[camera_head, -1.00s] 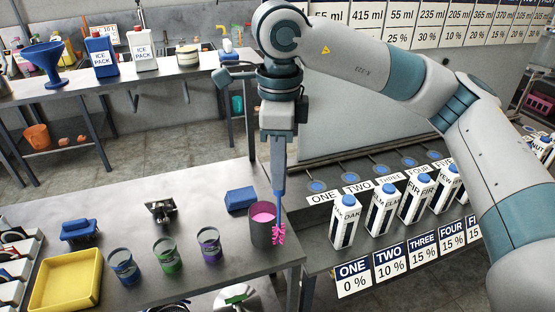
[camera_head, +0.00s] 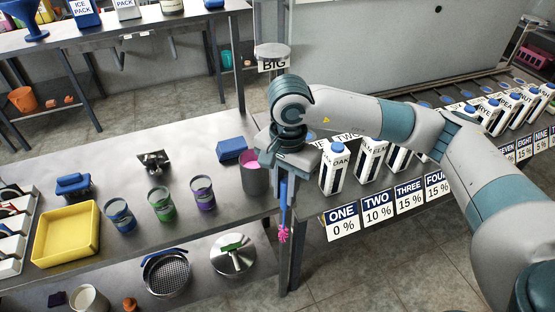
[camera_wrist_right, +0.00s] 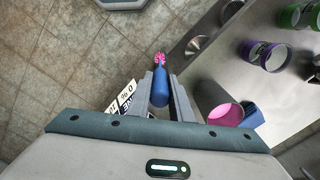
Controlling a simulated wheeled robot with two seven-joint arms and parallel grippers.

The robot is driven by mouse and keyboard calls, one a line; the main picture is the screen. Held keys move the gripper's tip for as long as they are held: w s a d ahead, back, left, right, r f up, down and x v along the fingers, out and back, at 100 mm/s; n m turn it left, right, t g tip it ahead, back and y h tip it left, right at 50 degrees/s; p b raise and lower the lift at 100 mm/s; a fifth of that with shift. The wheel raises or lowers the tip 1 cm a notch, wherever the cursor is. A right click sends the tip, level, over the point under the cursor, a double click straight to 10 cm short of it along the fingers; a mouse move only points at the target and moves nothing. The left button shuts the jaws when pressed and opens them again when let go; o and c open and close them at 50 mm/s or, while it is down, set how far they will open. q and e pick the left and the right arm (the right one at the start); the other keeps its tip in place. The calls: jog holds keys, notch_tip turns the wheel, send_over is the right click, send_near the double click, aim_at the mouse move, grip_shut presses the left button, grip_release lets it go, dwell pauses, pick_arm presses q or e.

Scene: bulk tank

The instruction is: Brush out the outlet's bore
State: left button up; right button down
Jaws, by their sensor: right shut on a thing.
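My right gripper (camera_head: 285,178) points down at the right end of the steel table and is shut on the brush. The brush has a blue handle (camera_head: 283,195) and pink bristles (camera_head: 283,234), which hang lowest, in front of the table's edge. In the right wrist view the blue handle (camera_wrist_right: 161,88) sits between both fingers of the right gripper (camera_wrist_right: 160,95), with the pink bristles (camera_wrist_right: 160,59) beyond over the tiled floor. I cannot make out the outlet or its bore in either view. My left gripper is not in view.
A grey cup with pink contents (camera_head: 254,172) and a blue block (camera_head: 232,149) stand close left of my right wrist. Three coloured cans and a yellow tray (camera_head: 67,234) are farther left. Cartons (camera_head: 333,168) line the right bench. A strainer (camera_head: 167,272) lies on the lower shelf.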

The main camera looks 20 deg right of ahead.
jog(key=s+d+f+n, duration=0.1)
jog(key=s+f+n, duration=0.3)
jog(key=f, duration=0.3)
jog(key=s+d+f+n, duration=0.2)
jog(key=s+f+n, duration=0.2)
jog(key=f+n, duration=0.2)
jog(key=shift+f+n, duration=0.4)
jog(key=shift+f, duration=0.4)
jog(key=shift+a, duration=0.2)
